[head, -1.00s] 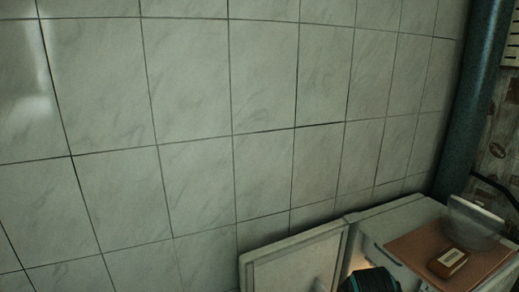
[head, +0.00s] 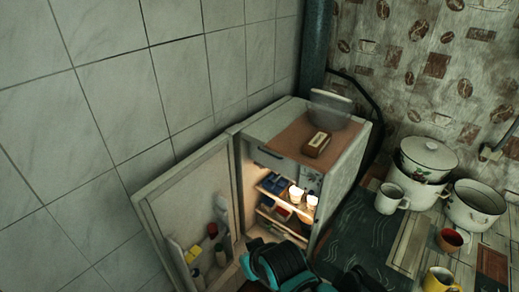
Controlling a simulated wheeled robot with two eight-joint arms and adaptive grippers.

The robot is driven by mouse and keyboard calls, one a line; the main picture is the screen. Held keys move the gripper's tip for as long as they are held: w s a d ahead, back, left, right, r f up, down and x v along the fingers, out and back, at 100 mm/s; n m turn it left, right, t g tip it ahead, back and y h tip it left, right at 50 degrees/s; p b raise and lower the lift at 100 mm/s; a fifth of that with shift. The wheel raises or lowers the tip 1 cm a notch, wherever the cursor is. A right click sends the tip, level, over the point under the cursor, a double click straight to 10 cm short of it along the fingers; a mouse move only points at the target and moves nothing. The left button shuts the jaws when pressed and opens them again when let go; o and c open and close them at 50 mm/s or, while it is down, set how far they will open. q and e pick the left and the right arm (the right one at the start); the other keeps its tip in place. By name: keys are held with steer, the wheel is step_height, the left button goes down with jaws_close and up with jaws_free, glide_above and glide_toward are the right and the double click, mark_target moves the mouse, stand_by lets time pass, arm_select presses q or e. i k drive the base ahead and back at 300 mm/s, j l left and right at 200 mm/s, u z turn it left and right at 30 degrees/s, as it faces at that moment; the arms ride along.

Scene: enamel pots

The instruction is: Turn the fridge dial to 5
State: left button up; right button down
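The small white fridge (head: 345,155) stands against the tiled wall, its door (head: 185,205) swung wide open to the left. Its lit inside shows shelves with white cups or tubs (head: 297,194) and blue and red packs. A small dark-patterned panel (head: 311,180) sits at the upper right of the opening. I cannot make out the dial or its numbers. A black and teal part of my arm is in front of the lower opening, and another dark part shows at the bottom edge. No fingertips of either gripper can be seen.
A dark pipe rises behind the fridge.

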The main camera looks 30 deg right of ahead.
mark_target(310, 177)
steer(key=z, duration=1.45)
